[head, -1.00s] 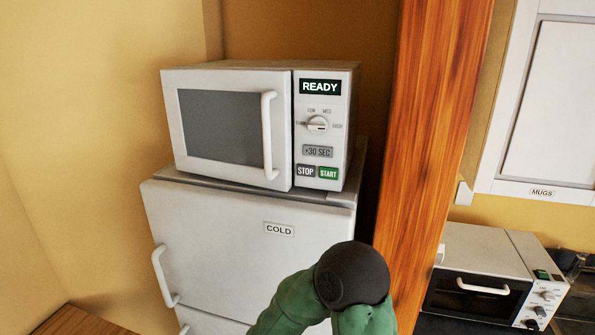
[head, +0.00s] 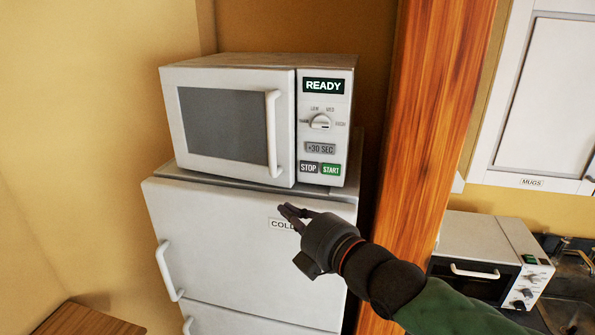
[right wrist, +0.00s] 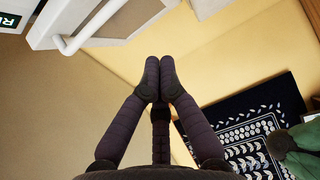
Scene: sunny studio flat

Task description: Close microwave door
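The white microwave (head: 330,165) stands on top of the fridge. Its door (head: 180,150), with a dark window and a vertical white handle (head: 273,135) on its right side, looks flush or nearly flush with the control panel; I cannot tell whether a small gap remains. My right gripper (head: 291,212) is in front of the fridge, below the microwave's lower right part, apart from the door. Its dark fingers are together and empty. In the right wrist view the fingertips (right wrist: 160,70) meet, with the handle (right wrist: 88,28) at upper left. My left gripper is not in view.
The white fridge (head: 215,235) labelled COLD has a handle on its left. A wooden post (head: 430,130) stands right of the microwave. A toaster oven (head: 480,240) and white cupboard (head: 545,100) are farther right. A wooden surface (head: 85,320) is at lower left.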

